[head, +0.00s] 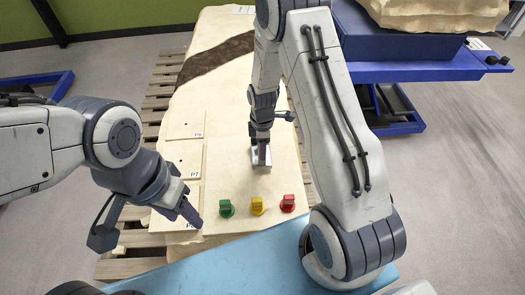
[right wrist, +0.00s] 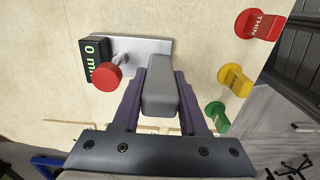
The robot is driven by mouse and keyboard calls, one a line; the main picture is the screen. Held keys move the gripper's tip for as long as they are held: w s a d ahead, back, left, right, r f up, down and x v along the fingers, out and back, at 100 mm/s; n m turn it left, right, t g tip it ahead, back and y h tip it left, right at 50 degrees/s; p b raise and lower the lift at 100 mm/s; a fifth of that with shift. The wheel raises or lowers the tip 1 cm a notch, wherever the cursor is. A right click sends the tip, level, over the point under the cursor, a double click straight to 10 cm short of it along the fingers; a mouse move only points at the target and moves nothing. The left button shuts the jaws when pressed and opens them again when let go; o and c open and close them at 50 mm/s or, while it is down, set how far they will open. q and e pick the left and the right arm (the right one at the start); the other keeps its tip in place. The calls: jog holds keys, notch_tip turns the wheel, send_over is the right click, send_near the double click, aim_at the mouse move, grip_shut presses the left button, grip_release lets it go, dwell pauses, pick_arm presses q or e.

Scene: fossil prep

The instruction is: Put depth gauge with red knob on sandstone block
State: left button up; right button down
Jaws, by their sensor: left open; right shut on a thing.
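The depth gauge (head: 262,160) is a light metal plate with a dark "0 mm" display. In the right wrist view its plate (right wrist: 152,48), red knob (right wrist: 107,78) and grey grip block show. My right gripper (head: 261,140) is shut on the grey grip block, pointing down over the middle of the slab. The sandstone block (head: 222,190) is the long beige slab with a dark brown band. The gauge is at or just above its surface; I cannot tell whether it touches. My left gripper (head: 190,213) is open and empty above the slab's front left corner.
Green (head: 226,208), yellow (head: 257,205) and red (head: 287,203) knobbed markers stand near the slab's front edge. Plates marked P6 (head: 186,124) and P7 (head: 181,158) lie along its left side. A wooden pallet (head: 152,115) is underneath. A blue stand (head: 420,65) is behind right.

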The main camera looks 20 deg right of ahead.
jog(key=shift+w+f, duration=0.1)
jog(key=shift+f, duration=0.85)
jog(key=shift+f, duration=0.2)
jog(key=shift+c, duration=2.2)
grip_release()
jog(key=shift+r, duration=0.1)
